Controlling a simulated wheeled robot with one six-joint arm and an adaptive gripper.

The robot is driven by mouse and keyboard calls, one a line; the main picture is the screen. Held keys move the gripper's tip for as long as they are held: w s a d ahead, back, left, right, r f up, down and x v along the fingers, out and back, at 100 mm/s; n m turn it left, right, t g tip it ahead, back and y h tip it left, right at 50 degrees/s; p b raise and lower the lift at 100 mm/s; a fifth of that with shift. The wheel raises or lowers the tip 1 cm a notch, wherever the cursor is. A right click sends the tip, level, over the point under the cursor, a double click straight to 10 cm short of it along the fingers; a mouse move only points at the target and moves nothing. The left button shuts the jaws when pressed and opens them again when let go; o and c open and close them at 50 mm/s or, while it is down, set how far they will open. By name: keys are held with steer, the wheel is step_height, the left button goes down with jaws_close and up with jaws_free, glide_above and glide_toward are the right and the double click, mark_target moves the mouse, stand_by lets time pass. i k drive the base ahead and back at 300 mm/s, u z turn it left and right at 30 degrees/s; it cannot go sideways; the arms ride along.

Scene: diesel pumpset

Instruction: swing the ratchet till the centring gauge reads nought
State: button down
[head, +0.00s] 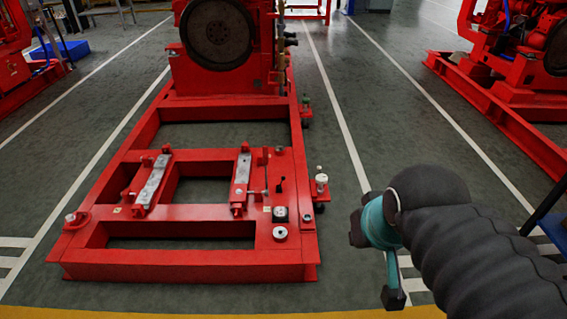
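A red base frame (185,272) lies on the floor with a red engine (218,35) on its far end. Near its right rail is a small dark square piece with a pale round face (280,214), perhaps the centring gauge; its reading is too small to tell. Two pale bars (153,181) (243,168) lie on the cross-members. My gripper (376,262), at the end of my dark sleeved arm, is right of the frame and apart from it. Its finger opening is not clear.
A pale-topped fitting (321,180) sticks out from the frame's right side. Other red pumpsets stand at left (14,68) and right (505,90). A blue tray (60,50) lies far left. The grey floor (340,70) between the machines is clear.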

mark_target(265, 154)
steer(key=z, duration=0.3)
steer(key=i, duration=0.85)
steer(key=u, duration=0.8)
